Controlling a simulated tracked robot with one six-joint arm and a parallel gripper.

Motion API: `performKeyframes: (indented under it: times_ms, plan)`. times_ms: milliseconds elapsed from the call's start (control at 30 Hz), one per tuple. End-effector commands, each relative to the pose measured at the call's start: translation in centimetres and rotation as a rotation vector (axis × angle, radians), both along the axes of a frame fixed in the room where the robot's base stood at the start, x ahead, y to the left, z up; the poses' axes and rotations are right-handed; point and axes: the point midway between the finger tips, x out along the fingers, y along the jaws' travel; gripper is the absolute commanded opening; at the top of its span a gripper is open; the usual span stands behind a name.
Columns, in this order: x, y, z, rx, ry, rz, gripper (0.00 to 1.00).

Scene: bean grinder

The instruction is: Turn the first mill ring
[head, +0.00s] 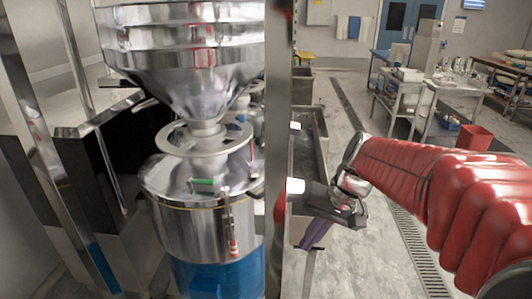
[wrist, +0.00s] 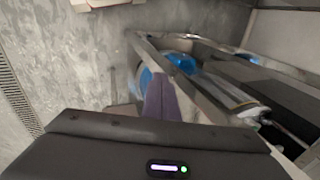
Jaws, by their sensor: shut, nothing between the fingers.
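The near mill stands at the left in the head view, with a shiny steel hopper (head: 195,70) above a round steel body (head: 190,230) and a blue base (head: 215,280). A flat pale metal ring (head: 178,143) circles the neck under the hopper. A green grip (head: 203,185) and a red-tipped lever (head: 233,240) sit on the body. My gripper (head: 314,238) points downward to the right of the mill, beyond a metal post, apart from the ring. Its purple fingers are together and empty; they also show in the wrist view (wrist: 158,97). The ring's far side is hidden.
A vertical metal post (head: 279,120) stands between the mill and my gripper. A second mill (head: 245,105) is partly hidden behind the first. A steel trough (head: 309,135) lies beyond my gripper. Open floor (head: 350,110) lies to the right, with carts (head: 405,90) farther back.

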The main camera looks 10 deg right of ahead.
Motion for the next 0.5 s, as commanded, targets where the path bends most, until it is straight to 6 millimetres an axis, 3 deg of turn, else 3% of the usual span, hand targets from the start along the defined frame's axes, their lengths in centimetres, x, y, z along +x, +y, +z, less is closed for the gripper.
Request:
performKeyframes:
  times_ms: [500]
  plan:
    - [-8.6,0.5,2.3,-0.240,-0.205,0.107,0.00]
